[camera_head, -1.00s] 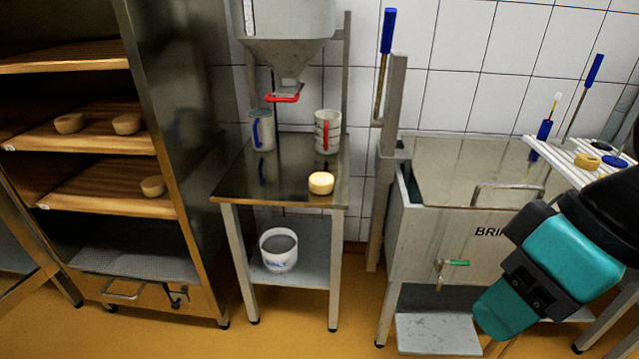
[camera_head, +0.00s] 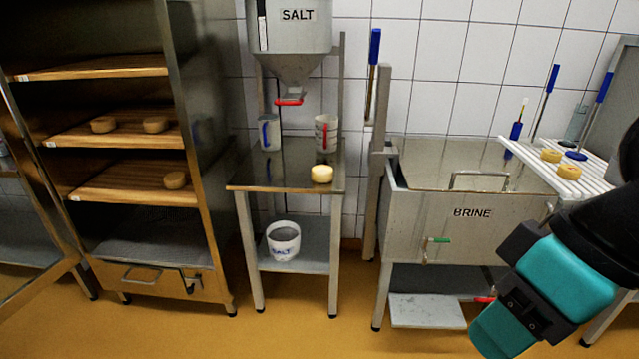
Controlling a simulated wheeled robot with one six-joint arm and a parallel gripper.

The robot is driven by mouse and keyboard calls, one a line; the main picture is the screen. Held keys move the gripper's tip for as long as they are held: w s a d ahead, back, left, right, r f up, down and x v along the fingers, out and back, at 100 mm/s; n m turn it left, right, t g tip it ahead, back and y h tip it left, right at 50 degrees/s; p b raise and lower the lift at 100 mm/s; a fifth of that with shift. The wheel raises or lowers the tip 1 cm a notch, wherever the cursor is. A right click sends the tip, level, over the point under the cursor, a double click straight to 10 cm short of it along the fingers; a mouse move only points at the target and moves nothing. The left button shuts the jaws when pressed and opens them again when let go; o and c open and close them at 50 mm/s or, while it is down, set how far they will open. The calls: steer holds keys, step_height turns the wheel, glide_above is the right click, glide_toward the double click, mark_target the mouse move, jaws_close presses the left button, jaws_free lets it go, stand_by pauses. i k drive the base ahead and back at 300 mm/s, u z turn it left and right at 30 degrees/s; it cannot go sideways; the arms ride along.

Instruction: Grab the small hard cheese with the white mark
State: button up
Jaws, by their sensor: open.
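Several small round cheeses are in view, and I cannot make out a white mark on any of them. A pale yellow cheese (camera_head: 322,173) sits at the front right of the steel table. Two tan cheeses, left (camera_head: 103,125) and right (camera_head: 155,125), lie on a wooden shelf in the cabinet. A third tan cheese (camera_head: 175,180) lies on the shelf below. Two yellowish cheeses, back (camera_head: 551,155) and front (camera_head: 568,170), lie on the white slatted rack at the right. My black and teal arm shows at lower right, apart from all cheeses; I see no fingertips.
The steel table (camera_head: 275,182) also bears two mugs, blue-handled (camera_head: 268,132) and red-handled (camera_head: 327,133), under a salt hopper (camera_head: 297,40). A salt bucket (camera_head: 283,242) stands below. The brine tank (camera_head: 470,225) is right of it, the open cabinet (camera_head: 190,130) left. Floor in front is clear.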

mark_target(321, 174)
steer(key=u, duration=0.6)
steer(key=i, duration=0.45)
steer(key=u, duration=1.05)
steer(key=i, duration=1.4)
steer(key=z, duration=1.05)
steer(key=i, duration=0.9)
steer(key=z, duration=0.15)
